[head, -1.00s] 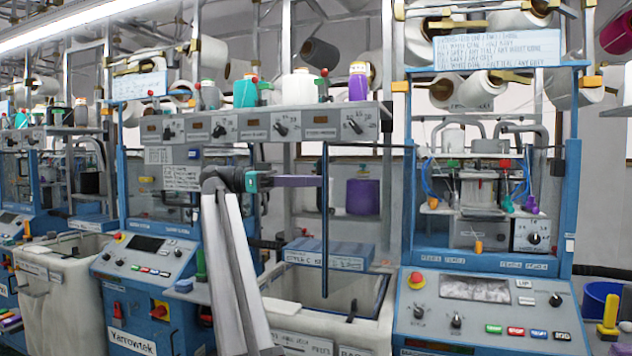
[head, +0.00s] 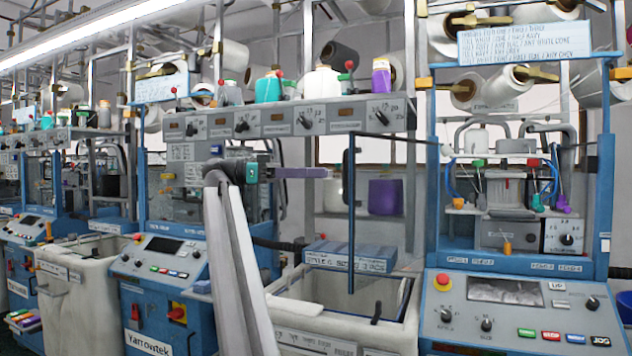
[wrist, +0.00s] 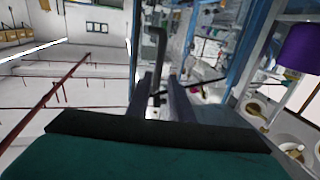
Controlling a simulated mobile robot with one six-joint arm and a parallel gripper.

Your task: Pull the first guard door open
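The guard door (head: 351,215) in the head view is a thin dark frame. It stands swung outward from the left side of the blue knitting machine (head: 436,190) at right, whose needle area shows uncovered. My gripper (head: 322,173), with purple fingers, points right at mid-height. Its tips end a little left of the door's outer upright in the picture; their depth apart is unclear. In the wrist view my gripper (wrist: 165,100) has its two fingers apart. A dark bent bar (wrist: 160,45) shows beyond and between them; I cannot tell whether it is the door's handle.
A pale bin (head: 290,330) with a blue labelled box (head: 350,256) at its back stands below the door. A control panel (head: 520,315) juts out at right. Another blue machine (head: 160,290) stands left of my arm. A shelf of yarn cones (head: 290,118) runs behind.

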